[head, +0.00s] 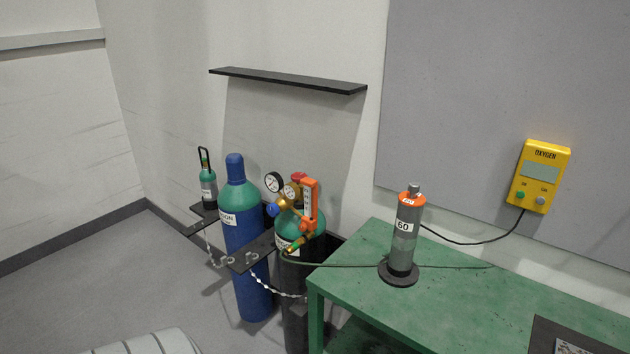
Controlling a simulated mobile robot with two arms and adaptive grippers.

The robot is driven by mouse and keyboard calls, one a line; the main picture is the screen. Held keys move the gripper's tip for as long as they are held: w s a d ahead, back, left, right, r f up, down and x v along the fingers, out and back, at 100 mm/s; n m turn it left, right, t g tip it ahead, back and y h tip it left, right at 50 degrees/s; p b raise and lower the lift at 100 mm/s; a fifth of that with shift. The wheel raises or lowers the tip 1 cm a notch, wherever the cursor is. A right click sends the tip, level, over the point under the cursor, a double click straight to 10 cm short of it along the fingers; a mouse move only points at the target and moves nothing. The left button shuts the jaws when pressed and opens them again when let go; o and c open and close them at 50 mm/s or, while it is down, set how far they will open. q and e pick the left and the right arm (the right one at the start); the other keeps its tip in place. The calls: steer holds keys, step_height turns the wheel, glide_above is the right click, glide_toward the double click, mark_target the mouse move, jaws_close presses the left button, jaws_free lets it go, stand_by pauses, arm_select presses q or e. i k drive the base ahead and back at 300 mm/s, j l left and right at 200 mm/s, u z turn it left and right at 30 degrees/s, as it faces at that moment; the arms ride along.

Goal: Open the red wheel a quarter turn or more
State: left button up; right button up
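A small red wheel (298,177) sits at the top of the gas regulator on the black cylinder with the green shoulder (292,224). It is partly hidden behind a gauge (291,192) and the orange flowmeter (310,203). How far it is turned cannot be told. A second white gauge (274,182) is to its left, and a blue knob (272,210) is below. Neither of my grippers shows in the head view.
A blue cylinder (247,265) stands left of the black one, with chains and a dark bracket (251,252) at them. A green table (365,254) on the right bears a grey canister (405,240). A dark shelf (287,80) hangs above.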

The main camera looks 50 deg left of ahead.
mark_target(295, 177)
steer(key=u, duration=1.7)
